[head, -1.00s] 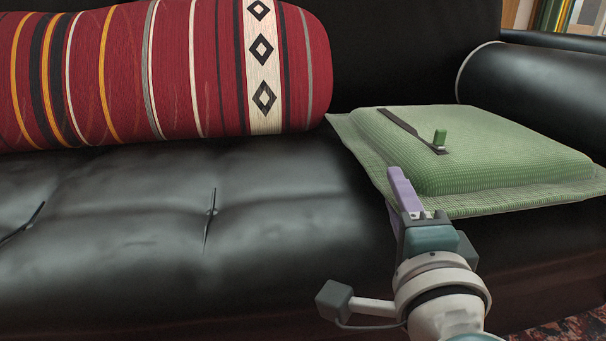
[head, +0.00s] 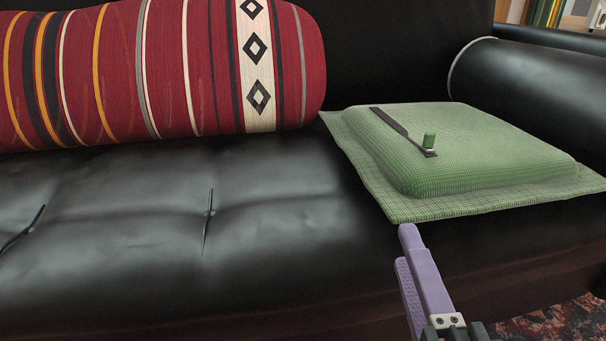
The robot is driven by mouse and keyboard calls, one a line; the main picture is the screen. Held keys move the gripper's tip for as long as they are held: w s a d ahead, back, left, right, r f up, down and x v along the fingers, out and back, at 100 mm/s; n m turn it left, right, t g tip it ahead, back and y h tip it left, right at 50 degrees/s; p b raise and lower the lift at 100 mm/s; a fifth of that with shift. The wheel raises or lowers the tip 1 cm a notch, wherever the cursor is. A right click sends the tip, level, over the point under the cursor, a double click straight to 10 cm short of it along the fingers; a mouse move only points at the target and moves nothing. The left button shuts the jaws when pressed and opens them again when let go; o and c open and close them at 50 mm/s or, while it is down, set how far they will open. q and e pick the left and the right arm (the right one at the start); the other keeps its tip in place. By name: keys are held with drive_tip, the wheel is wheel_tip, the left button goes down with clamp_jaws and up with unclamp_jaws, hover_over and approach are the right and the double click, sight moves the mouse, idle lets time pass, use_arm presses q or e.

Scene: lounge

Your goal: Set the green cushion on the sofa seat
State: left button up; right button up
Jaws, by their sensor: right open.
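The green cushion (head: 480,150) lies flat on the right part of the black sofa seat (head: 270,215), close to the right armrest. A dark strap with a small green peg lies on its top. My right gripper (head: 408,245) is open, with its purple fingers just in front of the cushion's near left corner. The fingers appear apart from the cushion and hold nothing. My left gripper is not in view.
A large red striped bolster (head: 170,70) lies along the sofa's back at left. The black armrest (head: 530,85) stands behind and right of the cushion. The seat's left and middle are clear. A patterned rug (head: 560,322) shows at bottom right.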

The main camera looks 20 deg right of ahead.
drive_tip(key=w+a+r+n+g+y, duration=0.1)
drive_tip(key=a+n+g+y, duration=0.1)
drive_tip(key=a+n+y, duration=1.25)
drive_tip(key=s+d+f+n+g+h, duration=0.2)
drive_tip(key=s+d+n+g+h, duration=0.1)
drive_tip(key=s+d+n+g, duration=0.1)
drive_tip(key=s+d+f+n+g+h, duration=0.3)
drive_tip(key=s+d+n+g, duration=0.2)
drive_tip(key=s+d, duration=0.3)
drive_tip(key=shift+s+d+f+g+h, duration=0.2)
drive_tip(key=shift+d+f+g+h, duration=0.2)
drive_tip(key=shift+g, duration=0.5)
drive_tip(key=shift+r, duration=0.2)
